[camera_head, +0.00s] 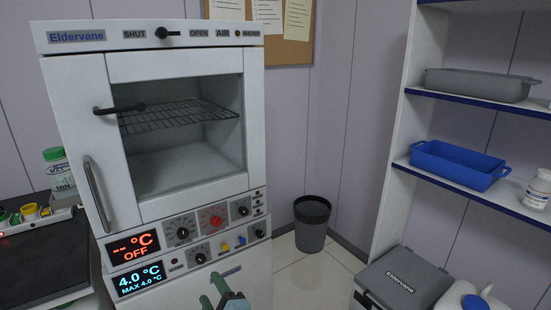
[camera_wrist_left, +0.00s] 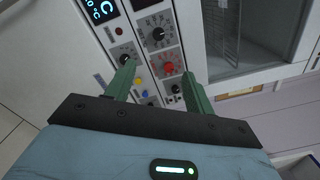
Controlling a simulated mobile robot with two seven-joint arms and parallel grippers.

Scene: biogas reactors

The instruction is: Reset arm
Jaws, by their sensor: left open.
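My left gripper (camera_head: 220,290) shows at the bottom middle of the head view, in front of the lower control panel of a white Eldervane oven (camera_head: 178,210). Its two green fingers are apart with nothing between them. In the left wrist view the open fingers (camera_wrist_left: 158,85) point toward the knobs and the red dial (camera_wrist_left: 168,68) of the panel. I cannot tell whether a finger touches the panel. The oven's upper display (camera_head: 132,247) reads OFF and the lower one (camera_head: 140,278) reads 4.0 °C. My right gripper is not in view.
A shelf unit (camera_head: 395,150) on the right holds a blue tray (camera_head: 458,164), a grey tray (camera_head: 480,84) and a white bottle (camera_head: 538,190). A black bin (camera_head: 312,226) stands in the corner. A dark bench (camera_head: 40,262) with a green-capped bottle (camera_head: 58,170) is at left. Some floor is clear near the bin.

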